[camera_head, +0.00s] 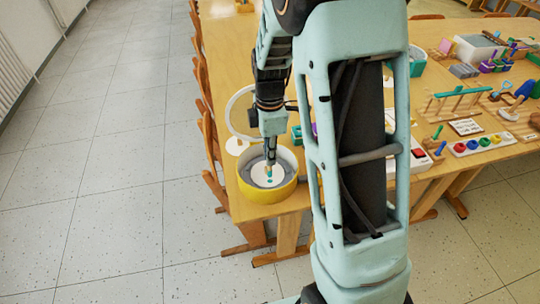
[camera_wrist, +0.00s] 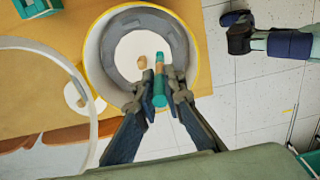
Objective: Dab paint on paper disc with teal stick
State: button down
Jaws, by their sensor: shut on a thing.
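My gripper (camera_head: 270,158) is shut on the teal stick (camera_wrist: 159,88), which stands between its two fingertips, also seen in the wrist view (camera_wrist: 162,90). A tan band shows near the stick's upper end in the wrist view. The stick is over the white paper disc (camera_wrist: 132,48), which lies inside a round yellow-rimmed bowl (camera_head: 260,194) with a grey inside. A small tan patch (camera_wrist: 141,62) shows on the disc beside the stick. In the head view a small teal spot (camera_head: 269,181) shows on the disc. I cannot tell whether the stick's tip touches the disc.
The bowl stands near the wooden table's (camera_head: 231,205) front left corner. A large pale hoop (camera_head: 231,109) and a small white disc (camera_head: 236,146) are just behind it. Craft tools and a tray of coloured paint pots (camera_head: 478,143) lie to the right. Left of the table is open floor.

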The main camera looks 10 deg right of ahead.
jog(key=shift+r+p, duration=2.45)
jog(key=shift+r, duration=1.35)
